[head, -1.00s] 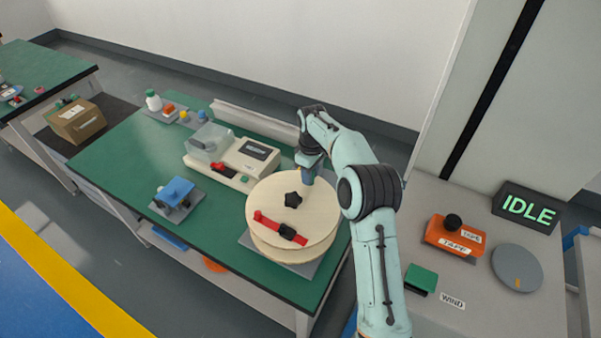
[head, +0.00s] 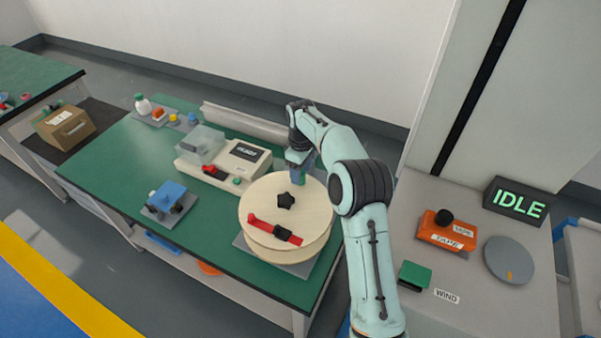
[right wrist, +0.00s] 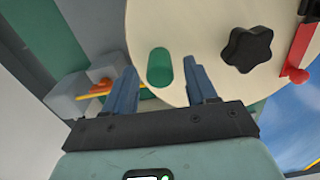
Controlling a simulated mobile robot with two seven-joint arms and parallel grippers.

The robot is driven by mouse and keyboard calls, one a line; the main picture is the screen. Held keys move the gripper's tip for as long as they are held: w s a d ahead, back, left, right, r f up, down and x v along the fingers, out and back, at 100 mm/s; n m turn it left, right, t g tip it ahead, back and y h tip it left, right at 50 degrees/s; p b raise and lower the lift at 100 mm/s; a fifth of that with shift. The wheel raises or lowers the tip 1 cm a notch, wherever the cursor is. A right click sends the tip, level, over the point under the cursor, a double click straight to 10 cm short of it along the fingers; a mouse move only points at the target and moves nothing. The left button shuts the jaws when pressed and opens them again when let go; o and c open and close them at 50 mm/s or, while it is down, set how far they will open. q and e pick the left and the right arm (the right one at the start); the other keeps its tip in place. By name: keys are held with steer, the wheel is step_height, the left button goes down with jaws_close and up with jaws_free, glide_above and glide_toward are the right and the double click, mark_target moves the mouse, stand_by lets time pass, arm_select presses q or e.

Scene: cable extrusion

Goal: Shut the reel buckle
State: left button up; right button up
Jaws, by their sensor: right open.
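The reel (head: 262,198) is a pale wooden disc lying flat on a grey plate (head: 240,244) at the table's front right. A black star knob (head: 286,201) sits at its centre. The buckle is a red strap (head: 262,224) with a black block (head: 281,234) on the near side of the reel's top. My right gripper (head: 300,175) is over the reel's far edge, away from the buckle. In the right wrist view its blue fingers (right wrist: 160,90) are apart, with a green oval (right wrist: 159,68) on the reel between them. The star knob also shows there (right wrist: 247,50). My left gripper is not in view.
A cream machine (head: 220,166) with a clear cover stands behind the reel. A blue device (head: 168,198) sits on the green table (head: 105,175) to the left. At right are an orange tape unit (head: 446,231), a grey disc (head: 508,260) and an IDLE sign (head: 519,203).

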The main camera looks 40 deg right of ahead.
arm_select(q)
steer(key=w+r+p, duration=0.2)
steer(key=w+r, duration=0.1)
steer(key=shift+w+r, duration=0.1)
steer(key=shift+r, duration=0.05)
arm_select(e)
step_height(320, 180, up, 12)
steer(key=shift+f, duration=0.1)
